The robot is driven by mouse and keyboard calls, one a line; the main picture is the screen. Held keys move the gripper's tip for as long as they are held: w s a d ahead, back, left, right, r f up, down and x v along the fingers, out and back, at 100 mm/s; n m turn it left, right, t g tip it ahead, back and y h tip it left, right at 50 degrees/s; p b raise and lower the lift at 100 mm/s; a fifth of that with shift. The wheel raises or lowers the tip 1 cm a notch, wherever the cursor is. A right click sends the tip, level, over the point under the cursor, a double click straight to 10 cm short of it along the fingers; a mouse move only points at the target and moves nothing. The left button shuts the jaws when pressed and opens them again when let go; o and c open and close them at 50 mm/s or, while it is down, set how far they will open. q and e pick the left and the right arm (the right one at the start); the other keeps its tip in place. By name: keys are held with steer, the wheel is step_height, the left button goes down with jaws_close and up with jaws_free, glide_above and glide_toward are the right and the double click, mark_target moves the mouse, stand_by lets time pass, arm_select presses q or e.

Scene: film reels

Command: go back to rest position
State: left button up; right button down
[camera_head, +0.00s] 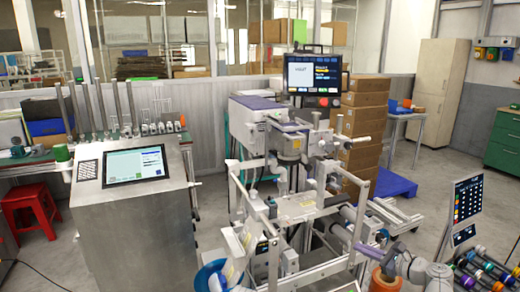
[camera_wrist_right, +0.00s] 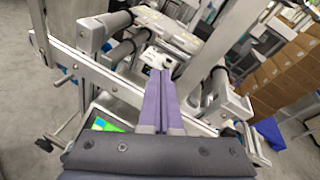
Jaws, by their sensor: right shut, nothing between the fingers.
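My right gripper (camera_head: 360,248) is at the lower right of the head view, with its purple fingers pointing left toward the rollers and rails of the machine (camera_head: 300,205). In the right wrist view its two purple fingers (camera_wrist_right: 160,75) lie side by side, shut with nothing between them. They are in front of a long white rail (camera_wrist_right: 110,82) of the machine frame; I cannot tell if they touch it. My left gripper is not in view.
An orange roll (camera_head: 385,281) is just below my right gripper. A steel cabinet with a screen (camera_head: 135,166) stands at left. Stacked boxes (camera_head: 362,125) are behind the machine. Open floor lies at right.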

steer(key=s+a+f+n+g+h, duration=0.2)
steer(key=s+a+f+n+g, duration=0.5)
steer(key=a+n, duration=0.4)
steer(key=s+a+f+n+g+h, duration=0.2)
steer(key=s+a+f+n+g, duration=0.3)
steer(key=s+a+f+n, duration=0.65)
steer(key=s+a+r+n+h, duration=0.2)
steer(key=s+a+n+h, duration=0.15)
steer(key=n+h, duration=0.25)
step_height(320, 180, up, 12)
steer(key=p, duration=1.2)
steer(key=shift+s+d+g, duration=0.15)
steer(key=shift+d+g, duration=0.15)
